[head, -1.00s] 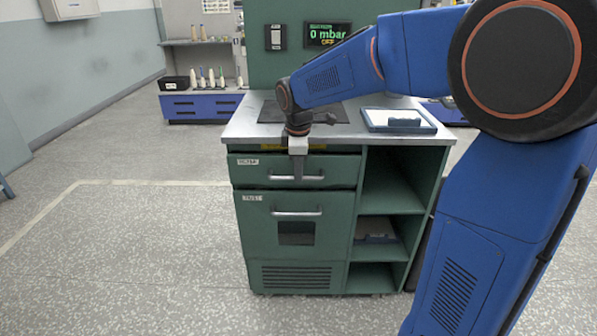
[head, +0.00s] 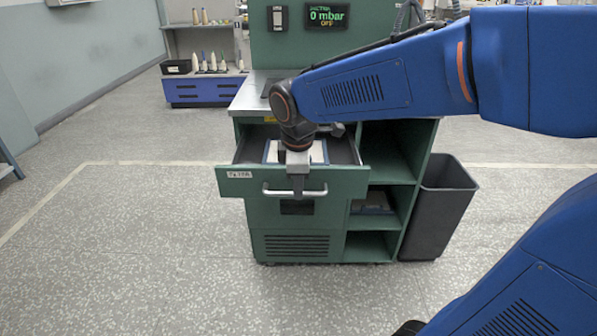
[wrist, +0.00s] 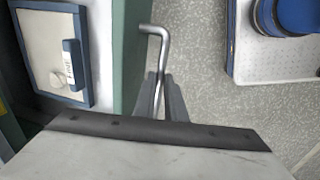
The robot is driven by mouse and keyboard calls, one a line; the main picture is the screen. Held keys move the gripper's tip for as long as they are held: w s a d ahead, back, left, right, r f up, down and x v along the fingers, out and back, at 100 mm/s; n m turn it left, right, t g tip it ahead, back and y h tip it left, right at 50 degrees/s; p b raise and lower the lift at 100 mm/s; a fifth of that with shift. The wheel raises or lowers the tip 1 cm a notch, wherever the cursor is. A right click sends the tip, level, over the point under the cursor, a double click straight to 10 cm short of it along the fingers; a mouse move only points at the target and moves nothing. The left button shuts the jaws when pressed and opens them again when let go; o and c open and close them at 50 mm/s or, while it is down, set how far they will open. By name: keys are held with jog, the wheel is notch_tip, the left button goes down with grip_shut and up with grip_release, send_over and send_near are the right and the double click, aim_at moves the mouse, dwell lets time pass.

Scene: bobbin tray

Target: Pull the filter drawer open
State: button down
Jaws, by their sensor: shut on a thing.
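The filter drawer (head: 236,188), the labelled top drawer of the green cabinet, stands pulled well out in the head view. Its bar handle (head: 312,192) runs across the front. My gripper (head: 297,190) points down over the drawer front and is shut on the handle. In the wrist view the two fingers (wrist: 160,98) close around the bent metal handle (wrist: 150,31). A blue-framed white filter panel (head: 271,152) lies inside the drawer, partly hidden by my gripper. It also shows at left in the wrist view (wrist: 42,60).
A lower door with a dark window (head: 297,208) sits beneath the drawer. Open shelves (head: 375,200) are at its right, with a grey bin (head: 440,205) beside the cabinet. The floor (head: 150,260) in front and to the left is clear.

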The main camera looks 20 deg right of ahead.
jog(key=shift+s+a+r, duration=0.1)
jog(key=shift+s+a, duration=0.15)
jog(key=shift+s, duration=0.6)
jog(key=shift+s+a+f, duration=0.1)
jog(key=shift+s+a, duration=0.2)
jog(key=shift+s, duration=0.5)
jog(key=shift+s+a+r, duration=0.1)
jog(key=shift+s+a, duration=0.15)
jog(key=shift+s, duration=0.6)
jog(key=c, duration=1.8)
grip_release()
jog(key=s+r, duration=0.1)
jog(key=r, duration=0.4)
jog(key=s+r, duration=0.1)
jog(key=r, duration=0.5)
jog(key=s+a+r, duration=0.1)
jog(key=r, duration=0.5)
jog(key=shift+s, duration=0.15)
jog(key=s+d+f+m+t, duration=0.1)
jog(key=s+d+f+m, duration=0.2)
jog(key=f, duration=0.3)
jog(key=s+d+f+m+t, duration=0.1)
jog(key=s+d+f+m, duration=0.3)
jog(key=d+f+m, duration=0.1)
jog(key=s+d+f+m, duration=0.4)
jog(key=d+f+m, duration=0.1)
jog(key=f+m, duration=0.1)
jog(key=shift+f+t+y, duration=0.3)
jog(key=shift+f+t, duration=0.1)
jog(key=shift+f, duration=0.05)
